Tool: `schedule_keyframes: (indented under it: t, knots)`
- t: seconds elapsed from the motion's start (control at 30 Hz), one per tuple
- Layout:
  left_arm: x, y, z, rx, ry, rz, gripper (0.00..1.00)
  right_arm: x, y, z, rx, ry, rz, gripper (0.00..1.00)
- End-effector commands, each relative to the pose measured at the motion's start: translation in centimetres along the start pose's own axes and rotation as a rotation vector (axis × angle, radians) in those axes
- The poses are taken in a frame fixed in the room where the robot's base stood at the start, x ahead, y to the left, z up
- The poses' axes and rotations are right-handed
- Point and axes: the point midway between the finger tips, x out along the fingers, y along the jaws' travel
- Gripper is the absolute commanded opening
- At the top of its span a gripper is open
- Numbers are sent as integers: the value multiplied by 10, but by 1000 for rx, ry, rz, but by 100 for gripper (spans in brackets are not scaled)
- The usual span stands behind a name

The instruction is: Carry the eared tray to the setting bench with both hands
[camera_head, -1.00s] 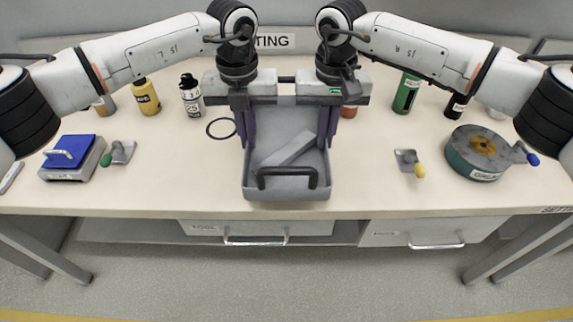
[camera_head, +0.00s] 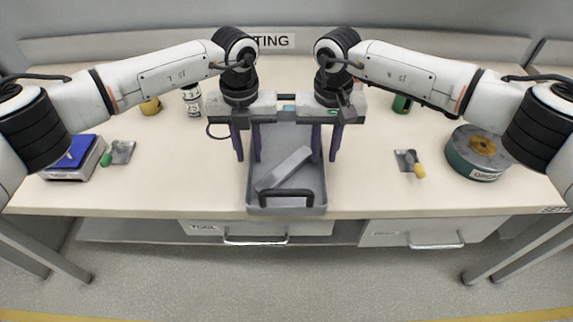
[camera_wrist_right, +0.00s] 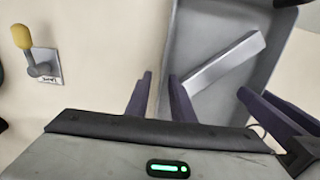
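The grey eared tray (camera_head: 288,210) sits on the setting bench (camera_head: 200,190), close to its front edge. A light grey bar (camera_head: 284,170) lies slanted inside it, and a dark handle (camera_head: 280,195) shows at its near side. My left gripper (camera_head: 248,160) is at the tray's left side with its fingers apart. My right gripper (camera_head: 325,160) is at the right side, fingers also apart. The right wrist view shows the right fingers (camera_wrist_right: 160,78) spread on either side of the tray's side wall. The tray's far end is partly hidden under the grippers.
A green-knobbed lever (camera_head: 107,159) and a blue-topped device (camera_head: 75,155) stand left. A yellow-knobbed lever (camera_head: 418,170) and a round green drum (camera_head: 478,153) stand right. Bottles are at the back. Bare bench lies on both sides of the tray.

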Motion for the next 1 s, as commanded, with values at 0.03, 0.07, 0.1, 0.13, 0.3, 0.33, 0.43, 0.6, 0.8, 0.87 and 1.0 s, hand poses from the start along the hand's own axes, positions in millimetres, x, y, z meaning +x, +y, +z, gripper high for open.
schedule_keyframes:
  t: [0.03,0.07,0.1,0.13,0.3,0.33,0.43,0.6,0.8,0.87,1.0]
  knots:
    - [0,-1,0,2,0,-1,22,0,-1,0,-1,1,-1,22]
    - [0,-1,0,2,1,-1,22,0,-1,0,-1,1,-2,22]
    - [0,-1,-1,3,1,-2,22,-1,-1,0,-1,1,-2,22]
    - [0,-1,-1,3,1,-2,22,-1,-1,0,-1,1,-2,22]
    - [0,-2,-1,5,1,-3,22,-1,-2,0,-2,2,-3,22]
    - [0,-2,-1,5,1,-3,22,-1,-2,0,-2,2,-3,22]
    - [-3,-2,-1,5,1,-3,22,-1,-2,0,-2,2,-4,22]
    - [-21,-2,0,5,-2,-4,22,-1,-2,0,-2,3,-4,22]
    - [-52,-2,0,4,-2,-3,22,-1,-2,0,-2,3,-4,22]
    - [-61,-2,0,4,-2,-3,22,-1,-2,0,-2,3,-4,22]
    - [-74,-2,0,4,0,-3,22,-1,-2,0,-2,3,-4,22]
